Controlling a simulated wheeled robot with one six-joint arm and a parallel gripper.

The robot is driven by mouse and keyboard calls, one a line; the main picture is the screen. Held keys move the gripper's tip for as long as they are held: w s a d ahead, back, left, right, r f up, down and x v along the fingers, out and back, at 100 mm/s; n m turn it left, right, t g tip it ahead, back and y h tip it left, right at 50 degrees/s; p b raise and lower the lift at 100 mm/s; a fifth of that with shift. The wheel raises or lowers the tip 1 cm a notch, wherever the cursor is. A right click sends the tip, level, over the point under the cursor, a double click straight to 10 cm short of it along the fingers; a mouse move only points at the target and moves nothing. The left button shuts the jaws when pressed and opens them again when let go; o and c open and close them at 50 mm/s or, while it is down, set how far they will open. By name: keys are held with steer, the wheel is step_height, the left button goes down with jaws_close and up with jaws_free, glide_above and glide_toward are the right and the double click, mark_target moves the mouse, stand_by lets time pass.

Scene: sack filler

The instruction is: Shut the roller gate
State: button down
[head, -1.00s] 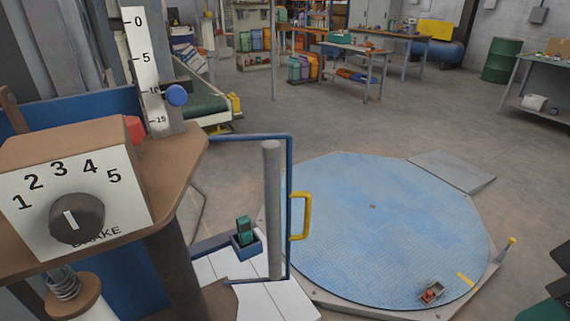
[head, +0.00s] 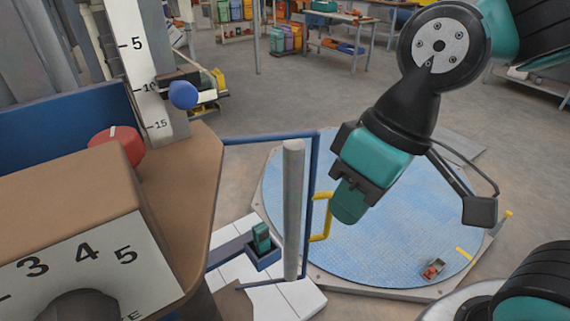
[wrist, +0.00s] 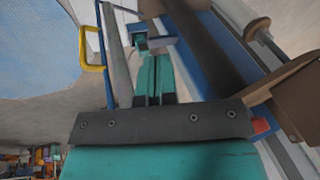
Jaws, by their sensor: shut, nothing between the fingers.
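The roller gate (head: 314,165) is a blue frame with a yellow handle (head: 320,222) on its outer side. It stands upright beside a grey cylinder (head: 292,215), at the near left edge of the blue round plate. A teal block (head: 261,238) sits in a small blue holder (head: 268,258) at its foot. My gripper (head: 348,205) is shut and empty, pointing down just right of the handle in the head view; contact cannot be told. In the wrist view my shut fingers (wrist: 154,78) point toward the teal block, with the handle (wrist: 91,48) to the left.
A brown bench with a numbered dial box (head: 85,255) and a red knob (head: 118,145) stands at the left. A scale post (head: 150,75) with a blue knob rises behind. The blue round plate (head: 400,240) carries a small red item (head: 432,269).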

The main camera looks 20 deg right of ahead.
steer(key=w+d+r+m+h+p, duration=0.1)
steer(key=w+d+r+m+p, duration=0.1)
steer(key=w+d+m+p, duration=0.25)
steer(key=w+d+r+m+h+p, duration=0.1)
steer(key=w+d+r+m+p, duration=0.1)
steer(key=w+d+p, duration=0.35)
steer(key=w+a+f+m+g+p, duration=0.2)
steer(key=w+a+f+m+g, duration=0.15)
steer(key=w+f, duration=0.55)
steer(key=d+p+x, duration=0.1)
steer(key=p+x, duration=0.1)
steer(key=x, duration=0.5)
steer(key=shift+w+f+h, duration=0.25)
steer(key=shift+w+h, duration=0.1)
steer(key=shift+h, duration=0.05)
steer(key=shift+s+d, duration=0.1)
